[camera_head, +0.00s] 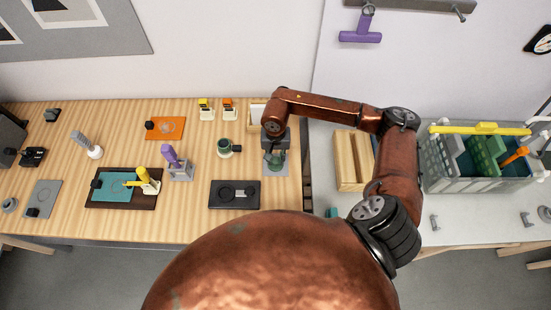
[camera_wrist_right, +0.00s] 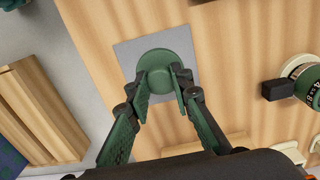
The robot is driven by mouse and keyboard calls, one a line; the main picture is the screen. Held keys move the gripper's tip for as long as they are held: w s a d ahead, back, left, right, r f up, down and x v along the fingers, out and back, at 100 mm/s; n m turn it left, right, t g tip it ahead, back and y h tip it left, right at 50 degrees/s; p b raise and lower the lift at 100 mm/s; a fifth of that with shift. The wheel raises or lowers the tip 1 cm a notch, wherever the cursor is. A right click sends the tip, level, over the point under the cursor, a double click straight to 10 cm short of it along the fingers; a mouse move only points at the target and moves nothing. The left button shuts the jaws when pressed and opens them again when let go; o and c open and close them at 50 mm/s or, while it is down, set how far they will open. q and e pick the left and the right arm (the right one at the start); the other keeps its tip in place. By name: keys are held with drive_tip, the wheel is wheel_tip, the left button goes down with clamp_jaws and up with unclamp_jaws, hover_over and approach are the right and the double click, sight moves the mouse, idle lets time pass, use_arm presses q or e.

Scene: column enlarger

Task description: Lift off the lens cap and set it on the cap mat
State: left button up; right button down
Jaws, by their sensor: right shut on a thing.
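The round green lens cap (camera_wrist_right: 158,64) sits between the fingertips of my right gripper (camera_wrist_right: 164,80) in the right wrist view. The fingers are shut on its rim. The cap is over a flat grey square mat (camera_wrist_right: 127,55); I cannot tell whether it touches the mat. In the head view my right gripper (camera_head: 275,157) points down over the same grey mat (camera_head: 283,170), near the table's right edge. The dark green and black lens (camera_head: 224,149) stands to the left of it, and its top also shows in the right wrist view (camera_wrist_right: 309,83). My left gripper is not in view.
A black tray (camera_head: 234,203) with a ring outline lies in front of the lens. A purple-handled tool in a grey block (camera_head: 181,172) stands left. A wooden slotted rack (camera_head: 347,160) and a grey crate (camera_head: 481,183) stand on the right-hand table.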

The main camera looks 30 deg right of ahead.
drive_tip(key=c, duration=1.6)
unclamp_jaws()
drive_tip(key=shift+r, duration=0.1)
drive_tip(key=shift+r+p, duration=1.45)
drive_tip(key=shift+r, duration=2.45)
drive_tip(key=shift+r, duration=0.2)
wheel_tip(320, 180, up, 12)
drive_tip(key=shift+f, duration=0.2)
drive_tip(key=shift+s+f, duration=0.1)
